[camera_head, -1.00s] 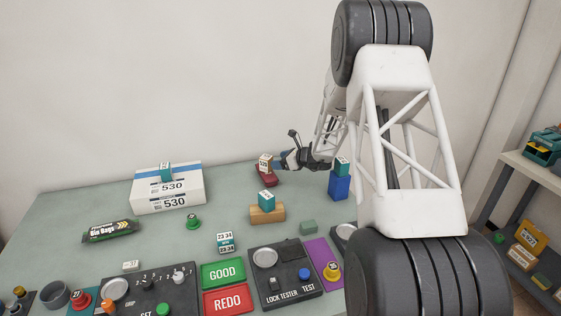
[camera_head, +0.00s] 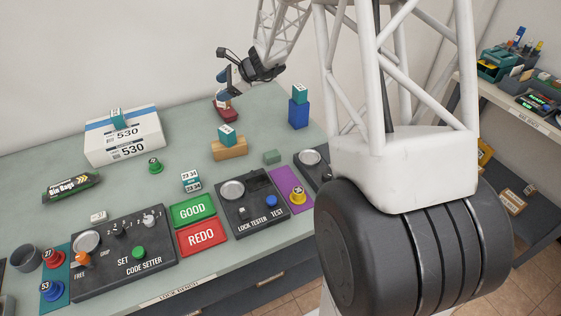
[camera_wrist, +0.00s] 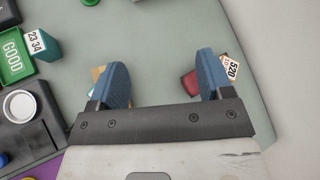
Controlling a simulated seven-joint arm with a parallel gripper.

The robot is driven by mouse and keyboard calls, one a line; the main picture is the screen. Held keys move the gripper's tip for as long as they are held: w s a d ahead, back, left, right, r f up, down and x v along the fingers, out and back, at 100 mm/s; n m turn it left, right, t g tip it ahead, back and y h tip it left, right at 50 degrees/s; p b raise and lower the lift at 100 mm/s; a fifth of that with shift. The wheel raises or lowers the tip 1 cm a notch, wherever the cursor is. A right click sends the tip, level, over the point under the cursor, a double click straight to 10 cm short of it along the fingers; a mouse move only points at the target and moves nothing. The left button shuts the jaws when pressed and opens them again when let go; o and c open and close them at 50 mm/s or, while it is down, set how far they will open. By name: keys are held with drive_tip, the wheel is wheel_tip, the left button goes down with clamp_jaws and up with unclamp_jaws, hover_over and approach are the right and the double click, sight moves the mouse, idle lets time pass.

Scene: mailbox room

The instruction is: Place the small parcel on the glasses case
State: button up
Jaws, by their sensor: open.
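The small parcel (camera_head: 224,102), a small box with a white label, appears to sit on the dark red glasses case (camera_head: 227,114) at the back of the bench. My gripper (camera_head: 227,78) is open and just above the parcel in the head view. In the wrist view the gripper (camera_wrist: 162,74) shows two blue fingers spread wide with bare bench between them. The parcel (camera_wrist: 231,67) shows just right of the right finger, its label reading 520. The red case (camera_wrist: 189,84) is partly hidden behind that finger.
A teal cube on a wooden block (camera_head: 230,149) and another on a blue block (camera_head: 299,113) stand nearby. A large white box (camera_head: 124,138) is at the back left. Control panels (camera_head: 110,247), green and red trays line the front.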

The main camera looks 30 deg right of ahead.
drive_tip(key=s+a+r+n+g+h, duration=0.1)
drive_tip(key=s+a+r+n, duration=0.15)
drive_tip(key=s, duration=0.55)
drive_tip(key=s+a+r+n+g+h, duration=0.15)
drive_tip(key=s+r+n, duration=0.25)
drive_tip(key=s, duration=0.4)
drive_tip(key=s+a+r+n+g+h, duration=0.15)
drive_tip(key=s+r+n, duration=0.25)
drive_tip(key=s, duration=0.5)
drive_tip(key=s+d+n+h, duration=0.2)
drive_tip(key=s+n+h, duration=0.3)
drive_tip(key=s, duration=1.9)
drive_tip(key=n, duration=0.4)
drive_tip(key=shift+s+r+t+h, duration=0.3)
drive_tip(key=shift+r+h, duration=0.05)
drive_tip(key=shift+h, duration=0.05)
